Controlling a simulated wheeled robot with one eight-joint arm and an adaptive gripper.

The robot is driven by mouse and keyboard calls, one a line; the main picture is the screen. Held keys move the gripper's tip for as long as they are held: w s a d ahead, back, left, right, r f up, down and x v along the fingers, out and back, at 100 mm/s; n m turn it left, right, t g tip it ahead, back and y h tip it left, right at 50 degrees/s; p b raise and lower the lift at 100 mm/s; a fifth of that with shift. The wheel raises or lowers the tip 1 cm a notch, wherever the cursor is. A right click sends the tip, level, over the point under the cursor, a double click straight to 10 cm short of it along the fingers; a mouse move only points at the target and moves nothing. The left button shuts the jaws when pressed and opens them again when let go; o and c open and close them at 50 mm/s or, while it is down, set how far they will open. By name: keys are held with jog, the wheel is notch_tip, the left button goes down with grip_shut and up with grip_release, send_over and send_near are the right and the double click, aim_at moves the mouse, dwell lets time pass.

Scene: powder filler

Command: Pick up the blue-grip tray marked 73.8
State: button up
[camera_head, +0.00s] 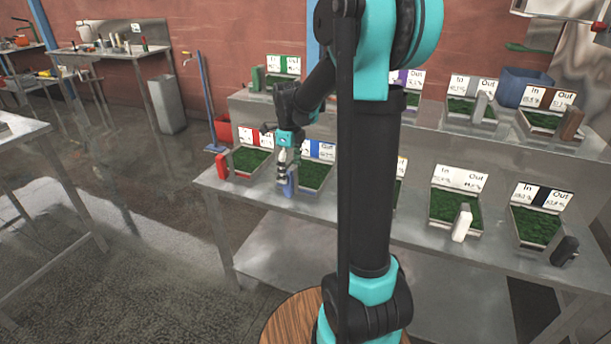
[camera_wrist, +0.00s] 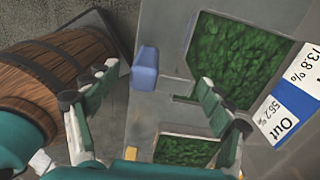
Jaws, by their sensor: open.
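The blue-grip tray (camera_head: 315,173) stands on the front bench, filled with green material, with a white and blue card at its back. In the wrist view the tray (camera_wrist: 188,36) has its card reading 73.8 % and 56.2 %, Out. Its blue grip (camera_wrist: 145,70) sticks out toward the bench's front edge; it also shows in the head view (camera_head: 289,187), partly behind my gripper. My gripper (camera_head: 282,165) is over the grip from above. In the wrist view my gripper (camera_wrist: 155,105) is open, its fingers on either side of and apart from the grip, with nothing held.
A red-grip tray (camera_head: 233,174) stands just left, and a white-grip tray (camera_head: 430,222) and a black-grip tray (camera_head: 513,245) to the right. More trays stand on the raised rear shelf. My arm hides part of the bench.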

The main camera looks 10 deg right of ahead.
jog(key=shift+f, duration=0.45)
jog(key=c, duration=1.9)
jog(key=shift+o, duration=0.2)
jog(key=shift+r, duration=0.1)
